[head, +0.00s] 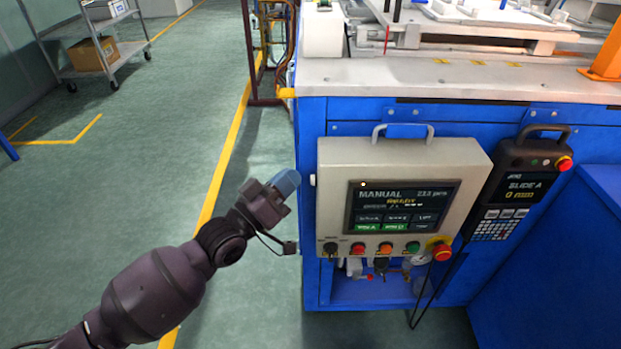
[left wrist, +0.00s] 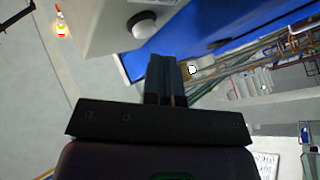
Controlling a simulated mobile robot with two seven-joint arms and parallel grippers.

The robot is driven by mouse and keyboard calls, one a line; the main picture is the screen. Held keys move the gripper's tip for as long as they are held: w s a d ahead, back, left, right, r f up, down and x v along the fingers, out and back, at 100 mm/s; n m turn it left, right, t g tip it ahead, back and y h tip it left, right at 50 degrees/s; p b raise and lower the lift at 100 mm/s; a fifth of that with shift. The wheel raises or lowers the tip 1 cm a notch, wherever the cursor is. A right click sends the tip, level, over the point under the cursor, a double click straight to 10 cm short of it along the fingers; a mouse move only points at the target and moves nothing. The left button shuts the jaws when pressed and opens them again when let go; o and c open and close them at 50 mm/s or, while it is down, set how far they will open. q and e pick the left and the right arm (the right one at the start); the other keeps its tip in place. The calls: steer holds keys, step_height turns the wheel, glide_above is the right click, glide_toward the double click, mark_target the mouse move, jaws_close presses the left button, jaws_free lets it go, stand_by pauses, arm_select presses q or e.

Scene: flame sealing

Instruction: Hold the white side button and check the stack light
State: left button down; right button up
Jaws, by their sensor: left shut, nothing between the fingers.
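The control box (head: 400,160) is a beige panel with a lit screen reading MANUAL. The white side button (head: 313,180) sticks out of its left side. In the left wrist view the button (left wrist: 146,24) is a round white cap with a dark ring, just beyond the fingertips. My left gripper (head: 287,183) is shut and empty, left of the button with a small gap. Its closed fingers also show in the left wrist view (left wrist: 166,80). My right gripper is out of view.
Below the screen is a row of coloured buttons (head: 385,248) with a red emergency stop (head: 441,251). A handheld pendant (head: 518,180) hangs to the right. The blue machine base (head: 312,120) stands behind the box.

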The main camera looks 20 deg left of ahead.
arm_select(q)
steer(key=a, duration=0.2)
steer(key=s+a, duration=0.1)
steer(key=a, duration=0.1)
steer(key=shift+s+a, duration=0.15)
steer(key=shift+a, duration=0.25)
steer(key=shift+s, duration=0.1)
stand_by(0.4)
